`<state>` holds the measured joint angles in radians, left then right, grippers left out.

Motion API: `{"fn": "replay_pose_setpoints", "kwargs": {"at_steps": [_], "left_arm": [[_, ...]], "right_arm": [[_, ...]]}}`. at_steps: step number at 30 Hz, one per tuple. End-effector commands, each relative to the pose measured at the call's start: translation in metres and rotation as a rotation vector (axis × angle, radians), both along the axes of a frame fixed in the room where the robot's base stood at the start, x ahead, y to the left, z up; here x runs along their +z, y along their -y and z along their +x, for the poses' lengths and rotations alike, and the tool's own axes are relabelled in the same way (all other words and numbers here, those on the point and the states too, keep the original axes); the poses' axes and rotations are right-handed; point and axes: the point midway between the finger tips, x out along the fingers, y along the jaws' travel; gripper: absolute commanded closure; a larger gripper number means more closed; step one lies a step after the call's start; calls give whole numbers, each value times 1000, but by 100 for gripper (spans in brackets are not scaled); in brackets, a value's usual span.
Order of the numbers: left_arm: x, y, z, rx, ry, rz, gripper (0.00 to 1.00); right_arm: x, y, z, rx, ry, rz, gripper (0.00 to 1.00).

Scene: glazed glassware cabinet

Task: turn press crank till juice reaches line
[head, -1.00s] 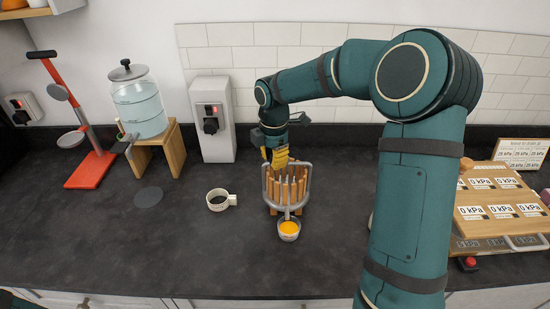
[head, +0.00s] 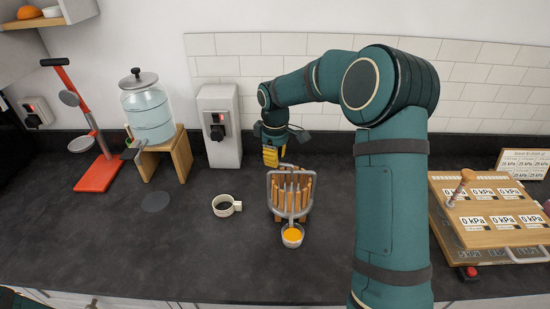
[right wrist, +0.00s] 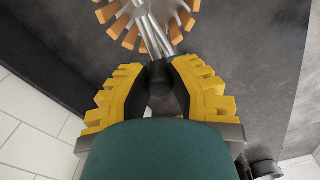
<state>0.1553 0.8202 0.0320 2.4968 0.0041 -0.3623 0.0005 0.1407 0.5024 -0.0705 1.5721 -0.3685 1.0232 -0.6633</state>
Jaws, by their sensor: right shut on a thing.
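The press (head: 303,206), a ring of wooden slats in a grey metal frame, stands on the dark counter; its slat ring also shows in the right wrist view (right wrist: 190,22). A small cup (head: 292,243) with orange juice (head: 292,235) sits at the press's front; a line on it is too small to make out. My right gripper (head: 270,160) is behind and left of the press top. In the right wrist view, its yellow fingers (right wrist: 160,78) are shut around the dark crank handle (right wrist: 162,92), with metal bars running to the press.
A white cup with dark contents (head: 226,206) stands left of the press. A water dispenser (head: 148,112) on a wooden stand and a red lever stand (head: 98,172) are farther left. A wooden gauge board (head: 490,213) lies right. The front counter is clear.

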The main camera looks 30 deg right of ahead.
Motion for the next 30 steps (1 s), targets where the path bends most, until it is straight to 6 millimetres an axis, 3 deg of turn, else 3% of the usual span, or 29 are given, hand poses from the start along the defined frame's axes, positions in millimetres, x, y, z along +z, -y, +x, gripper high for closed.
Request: {"fn": "replay_pose_setpoints", "kwargs": {"at_steps": [13, 30], "left_arm": [[12, 0, 0, 0, 0, -2, 48], [21, 0, 0, -2, 0, -2, 48]], "right_arm": [[2, 18, 13, -425, 3, 0, 100], [1, 45, 15, -967, 3, -1, 100]]}}
